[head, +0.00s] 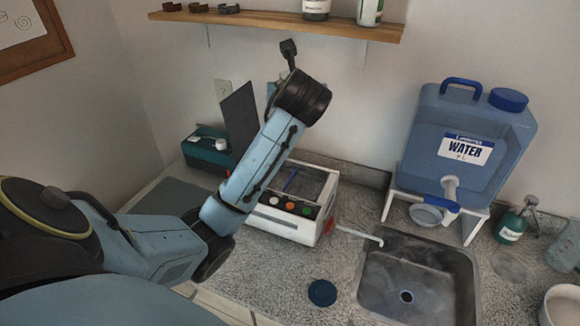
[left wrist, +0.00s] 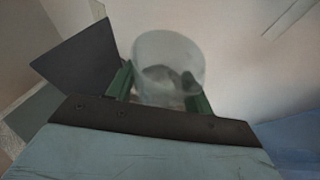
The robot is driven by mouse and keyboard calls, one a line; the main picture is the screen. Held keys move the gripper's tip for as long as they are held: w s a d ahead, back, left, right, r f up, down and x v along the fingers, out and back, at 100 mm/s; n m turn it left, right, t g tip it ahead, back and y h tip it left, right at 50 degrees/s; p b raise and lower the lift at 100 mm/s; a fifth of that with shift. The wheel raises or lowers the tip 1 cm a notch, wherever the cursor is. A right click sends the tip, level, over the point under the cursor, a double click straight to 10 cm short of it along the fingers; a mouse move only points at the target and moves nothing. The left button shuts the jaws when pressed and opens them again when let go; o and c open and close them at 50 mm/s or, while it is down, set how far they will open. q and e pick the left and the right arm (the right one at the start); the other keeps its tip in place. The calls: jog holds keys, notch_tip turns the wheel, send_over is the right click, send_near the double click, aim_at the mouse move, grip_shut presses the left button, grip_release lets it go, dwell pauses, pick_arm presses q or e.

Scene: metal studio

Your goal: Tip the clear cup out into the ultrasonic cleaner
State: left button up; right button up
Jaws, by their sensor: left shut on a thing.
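The clear cup (left wrist: 168,55) is between the green fingers of my left gripper (left wrist: 160,92) in the left wrist view. The gripper is shut on it. Something greyish shows inside the cup, too blurred to name. In the head view my left wrist hides the fingers and most or all of the cup. The ultrasonic cleaner (head: 285,228) is a white box with coloured buttons on its front and an open top. My left forearm crosses in front of its left side, and my wrist is raised above and behind it. My right gripper is not in view.
A dark upright panel (head: 240,118) stands left of my forearm, near a teal box (head: 208,152). A shelf (head: 270,22) with bottles is above. A sink (head: 425,255) and a blue water container (head: 465,135) are right. A dark blue disc (head: 322,293) lies on the counter.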

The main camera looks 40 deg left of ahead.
pick_arm(q)
jog(key=shift+s+a+r+n+g+y+p, duration=0.45)
jog(key=shift+s+a+n+g+y+p, duration=0.55)
jog(key=shift+a, duration=1.3)
jog(key=shift+s+a+r+n+g+y+p, duration=0.25)
jog(key=shift+s+a+r+n+g+p, duration=0.4)
jog(key=shift+a+n+g+p, duration=1.2)
jog(key=shift+s+a+r+n+g+y+p, duration=0.3)
jog(key=shift+s+a+n+g+y+p, duration=0.45)
jog(key=shift+a, duration=2)
jog(key=shift+s, duration=0.2)
jog(key=shift+d, duration=0.15)
